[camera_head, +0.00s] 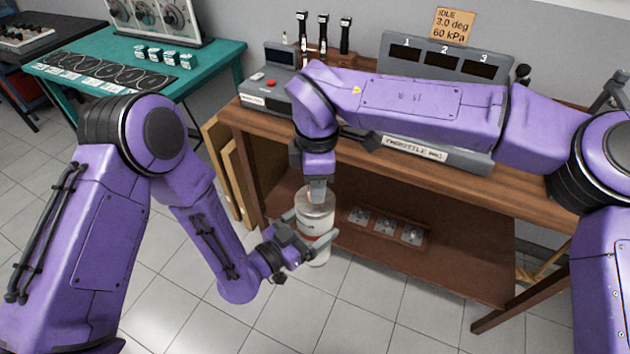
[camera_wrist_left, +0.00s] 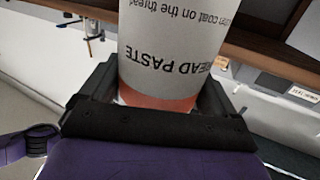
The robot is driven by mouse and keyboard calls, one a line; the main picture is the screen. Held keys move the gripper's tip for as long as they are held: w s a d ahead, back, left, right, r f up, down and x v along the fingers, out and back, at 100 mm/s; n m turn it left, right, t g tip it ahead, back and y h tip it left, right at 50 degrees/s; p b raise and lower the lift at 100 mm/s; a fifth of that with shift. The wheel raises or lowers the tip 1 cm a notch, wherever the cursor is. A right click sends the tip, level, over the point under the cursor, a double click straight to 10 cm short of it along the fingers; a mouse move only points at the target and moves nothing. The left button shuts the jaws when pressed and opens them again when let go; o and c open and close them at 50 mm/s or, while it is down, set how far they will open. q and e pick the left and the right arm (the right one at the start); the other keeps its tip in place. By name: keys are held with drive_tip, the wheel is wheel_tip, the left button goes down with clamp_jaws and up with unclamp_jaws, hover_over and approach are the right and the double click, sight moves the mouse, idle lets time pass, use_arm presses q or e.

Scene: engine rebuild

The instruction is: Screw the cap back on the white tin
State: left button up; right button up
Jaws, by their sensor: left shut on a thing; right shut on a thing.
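The white tin (camera_head: 316,226) is held in the air in front of the wooden bench. My left gripper (camera_head: 309,241) is shut around the tin's body. In the left wrist view the tin (camera_wrist_left: 170,50) fills the space between the fingers and shows the words "EAD PASTE" upside down and an orange band. My right gripper (camera_head: 318,190) points straight down at the tin's top and is shut at the cap (camera_head: 316,200), a greyish piece on the tin. I cannot tell from here how far the cap sits on the thread.
The wooden bench (camera_head: 375,160) stands just behind, with a grey console (camera_head: 430,65) and a label plate on it. Its lower shelf (camera_head: 450,262) carries a small tray (camera_head: 388,228) of metal parts. A teal table (camera_head: 105,85) stands at the back left. The tiled floor in front is clear.

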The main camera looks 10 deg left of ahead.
drive_tip(key=m, duration=0.3)
drive_tip(key=shift+w+m, duration=0.1)
drive_tip(key=shift+m, duration=0.2)
drive_tip(key=o, duration=1)
drive_tip(key=shift+r, duration=2.25)
drive_tip(key=shift+c, duration=0.4)
